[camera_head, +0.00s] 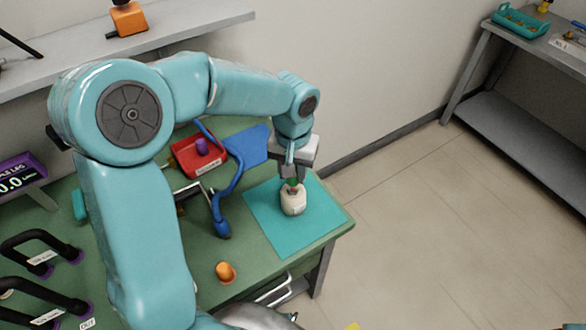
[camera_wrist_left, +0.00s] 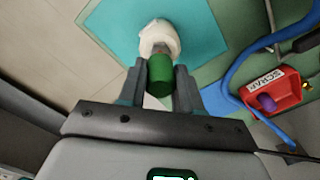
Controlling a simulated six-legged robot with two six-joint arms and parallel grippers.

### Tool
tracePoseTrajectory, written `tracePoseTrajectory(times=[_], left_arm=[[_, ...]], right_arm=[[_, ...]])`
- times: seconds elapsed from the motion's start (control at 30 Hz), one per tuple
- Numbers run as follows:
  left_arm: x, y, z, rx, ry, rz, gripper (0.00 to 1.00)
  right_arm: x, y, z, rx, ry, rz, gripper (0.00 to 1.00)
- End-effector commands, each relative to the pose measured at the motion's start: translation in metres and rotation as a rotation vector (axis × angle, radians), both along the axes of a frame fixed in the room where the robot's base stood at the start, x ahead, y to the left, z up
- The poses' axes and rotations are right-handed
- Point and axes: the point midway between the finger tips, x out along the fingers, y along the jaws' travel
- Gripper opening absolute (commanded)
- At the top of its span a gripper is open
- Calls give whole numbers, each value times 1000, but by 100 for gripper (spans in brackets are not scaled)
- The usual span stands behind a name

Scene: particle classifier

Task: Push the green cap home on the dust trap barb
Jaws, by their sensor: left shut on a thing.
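The dust trap (camera_head: 293,203) is a small cream-white body on a teal mat (camera_head: 268,225) near the bench's right corner. It also shows at the top of the left wrist view (camera_wrist_left: 157,36). The green cap (camera_wrist_left: 160,72) sits between my left gripper's fingers, at the end of the dust trap facing the gripper. My left gripper (camera_head: 291,179) is above the trap, shut on the green cap. The barb is hidden, so I cannot tell how far the cap is on it. My right gripper is not in view.
A red tray (camera_head: 185,163) holding a purple piece stands on the green bench, with a blue hose (camera_head: 236,178) between it and the mat. An orange part (camera_head: 226,271) lies near the front edge. Black handles (camera_head: 35,240) stand at the left. The bench ends just right of the mat.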

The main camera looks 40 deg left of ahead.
Motion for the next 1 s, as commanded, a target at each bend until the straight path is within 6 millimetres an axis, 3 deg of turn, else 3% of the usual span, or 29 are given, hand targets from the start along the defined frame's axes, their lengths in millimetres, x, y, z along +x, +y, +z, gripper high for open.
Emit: tracePoseTrajectory(times=[1.0], left_arm=[[0, 0, -27, 0, 2, 0, 4]], right_arm=[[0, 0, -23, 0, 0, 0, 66]])
